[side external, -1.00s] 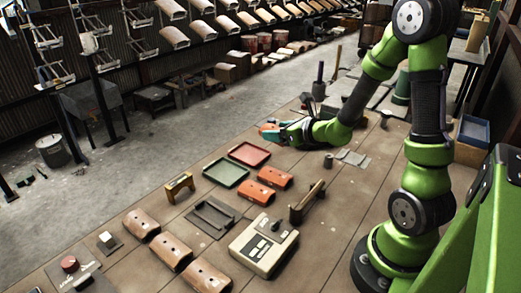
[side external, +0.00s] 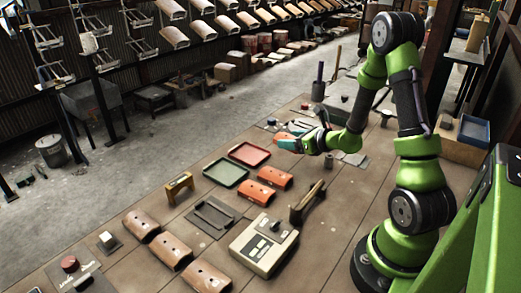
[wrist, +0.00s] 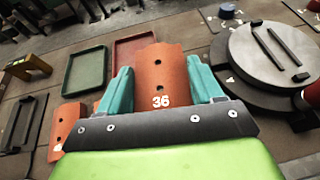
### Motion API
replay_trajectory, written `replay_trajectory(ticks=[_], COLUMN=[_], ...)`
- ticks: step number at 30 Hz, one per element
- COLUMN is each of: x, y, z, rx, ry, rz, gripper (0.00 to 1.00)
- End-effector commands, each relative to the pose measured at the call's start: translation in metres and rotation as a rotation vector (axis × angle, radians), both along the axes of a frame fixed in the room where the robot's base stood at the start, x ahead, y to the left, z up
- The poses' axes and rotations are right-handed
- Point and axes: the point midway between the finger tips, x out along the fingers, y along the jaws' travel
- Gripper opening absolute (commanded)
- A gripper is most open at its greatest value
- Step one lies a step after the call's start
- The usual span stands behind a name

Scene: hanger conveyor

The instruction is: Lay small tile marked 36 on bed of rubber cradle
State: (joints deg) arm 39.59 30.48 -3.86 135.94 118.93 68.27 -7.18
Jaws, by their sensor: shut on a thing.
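The orange-red curved tile marked 36 (wrist: 158,80) is between the teal fingers of my gripper (wrist: 160,68), which is shut on it. In the side external view my gripper (side external: 290,143) holds the tile above the work surface, beyond the red tray. A dark flat plate with two raised rails (side external: 213,214), which looks like the rubber cradle, lies on the table nearer the camera. It shows at the left of the wrist view (wrist: 22,122), apart from the tile, with nothing on it.
A green tray (side external: 226,173) and a red tray (side external: 249,154) stand between gripper and cradle. Two orange tiles (side external: 258,192) lie beside the cradle, with wooden stands (side external: 180,187) and (side external: 308,201) on either side. A control box (side external: 264,246) and several brown tiles (side external: 171,251) are nearer.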

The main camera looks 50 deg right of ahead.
Motion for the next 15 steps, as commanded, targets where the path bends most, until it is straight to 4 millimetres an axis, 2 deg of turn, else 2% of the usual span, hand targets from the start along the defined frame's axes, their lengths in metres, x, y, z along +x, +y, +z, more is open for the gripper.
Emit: replay_trajectory(ticks=[3, 8, 15], x=[0.000, 0.000, 0.000], y=[-0.001, -0.001, 0.000], z=[-0.020, -0.032, -0.063], rx=[0.003, 0.000, 0.002], ry=[0.001, -0.001, 0.001], rz=[-0.002, -0.001, -0.002], gripper=[0.33, 0.33, 0.33])
